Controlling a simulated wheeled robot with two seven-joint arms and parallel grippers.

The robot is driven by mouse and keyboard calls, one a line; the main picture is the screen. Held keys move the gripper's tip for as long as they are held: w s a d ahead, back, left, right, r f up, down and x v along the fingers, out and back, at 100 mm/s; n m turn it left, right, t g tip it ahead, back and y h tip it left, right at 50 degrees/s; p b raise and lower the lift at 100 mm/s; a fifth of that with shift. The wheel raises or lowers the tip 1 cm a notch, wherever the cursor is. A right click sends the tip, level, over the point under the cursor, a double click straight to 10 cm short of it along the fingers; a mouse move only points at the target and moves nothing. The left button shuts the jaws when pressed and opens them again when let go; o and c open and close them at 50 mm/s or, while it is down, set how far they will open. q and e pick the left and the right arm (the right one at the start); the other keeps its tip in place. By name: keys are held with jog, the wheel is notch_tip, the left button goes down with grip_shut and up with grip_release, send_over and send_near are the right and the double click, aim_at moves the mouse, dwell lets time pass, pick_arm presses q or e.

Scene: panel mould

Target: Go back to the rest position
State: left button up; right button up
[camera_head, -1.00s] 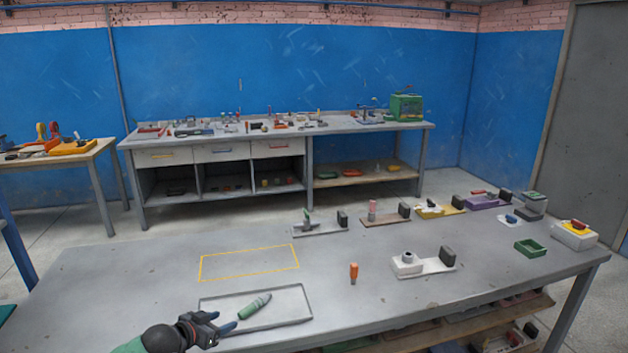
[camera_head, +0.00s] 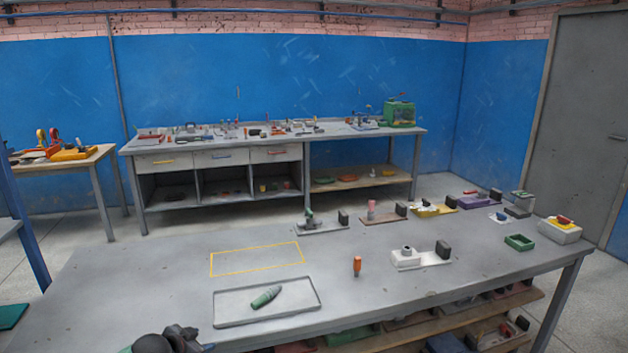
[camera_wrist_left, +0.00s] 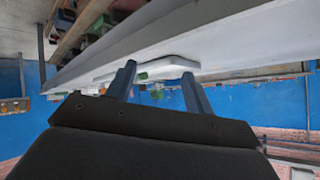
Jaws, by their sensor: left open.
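My left gripper (camera_head: 190,343) shows at the bottom edge of the head view, in front of the table's near edge and apart from the tray. In the left wrist view its two fingers (camera_wrist_left: 158,85) are spread with nothing between them. A green, bottle-shaped piece (camera_head: 266,297) lies on its side in the shallow grey tray (camera_head: 295,310) on the near table. My right gripper is not in view.
The near table (camera_head: 130,285) has a yellow outlined area (camera_head: 257,259), an orange-topped piece (camera_head: 357,266) and several small fixtures at right, among them a white one (camera_head: 420,259). A second workbench (camera_head: 270,140) stands against the blue wall.

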pick_arm(q)
jog(key=s+d+f+n+g, duration=0.2)
jog(key=s+d+f, duration=0.3)
jog(key=s+f, duration=0.4)
jog(key=s+d+f+n+g+y, duration=0.1)
jog(key=s+d+f+g, duration=0.3)
jog(key=s+f, duration=0.6)
jog(key=s+d+f+n+g+y, duration=0.1)
jog(key=s+d+f, duration=0.5)
jog(key=s, duration=1.6)
notch_tip(320, 180, down, 4)
jog(key=shift+s+d+r+n+g, duration=0.25)
jog(key=shift+d+n+g, duration=0.1)
jog(key=shift+n+g, duration=0.5)
